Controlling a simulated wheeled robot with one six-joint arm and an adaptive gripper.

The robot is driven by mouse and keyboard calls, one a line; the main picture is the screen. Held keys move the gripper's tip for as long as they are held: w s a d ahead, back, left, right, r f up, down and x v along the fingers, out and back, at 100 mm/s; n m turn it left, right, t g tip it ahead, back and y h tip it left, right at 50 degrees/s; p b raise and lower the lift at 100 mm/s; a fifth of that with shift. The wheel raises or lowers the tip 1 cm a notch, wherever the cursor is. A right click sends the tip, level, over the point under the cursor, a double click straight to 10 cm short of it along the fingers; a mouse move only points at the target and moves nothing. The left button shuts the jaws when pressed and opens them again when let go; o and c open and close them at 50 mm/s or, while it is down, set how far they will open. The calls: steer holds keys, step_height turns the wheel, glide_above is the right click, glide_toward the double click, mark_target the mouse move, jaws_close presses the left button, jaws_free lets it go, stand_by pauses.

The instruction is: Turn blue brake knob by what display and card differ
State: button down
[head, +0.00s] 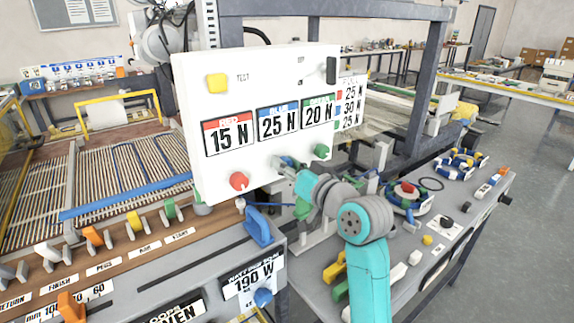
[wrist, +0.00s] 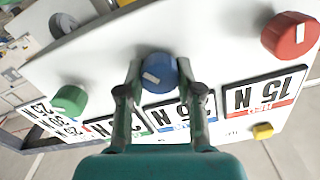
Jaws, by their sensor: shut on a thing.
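The white panel (head: 190,85) carries displays reading red 15 N (head: 229,133), blue 25 N (head: 278,122) and green 20 N (head: 318,112). The card (head: 350,104) at its right edge reads 25 N by red, 30 N by blue and 25 N by green. The blue knob (wrist: 158,70) has a white mark and sits between my gripper's fingertips (wrist: 159,78), which are shut on it from both sides. In the head view my gripper (head: 284,164) hides most of this knob. The red knob (head: 239,181) is left of it and the green knob (head: 321,151) right.
A yellow button (head: 218,83) marked TEST and a black switch (head: 331,70) are on the panel's upper part. A blue lever (head: 258,227) stands below the panel. The grey bench (head: 455,215) at right holds several small parts. Open floor (head: 520,120) shows at far right.

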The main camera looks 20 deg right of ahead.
steer(key=m, duration=0.6)
steer(key=shift+d+f, duration=0.1)
steer(key=shift+m, duration=0.3)
stand_by(0.4)
steer(key=c, duration=0.7)
jaws_free()
steer(key=shift+c, duration=0.2)
steer(key=v, duration=1.2)
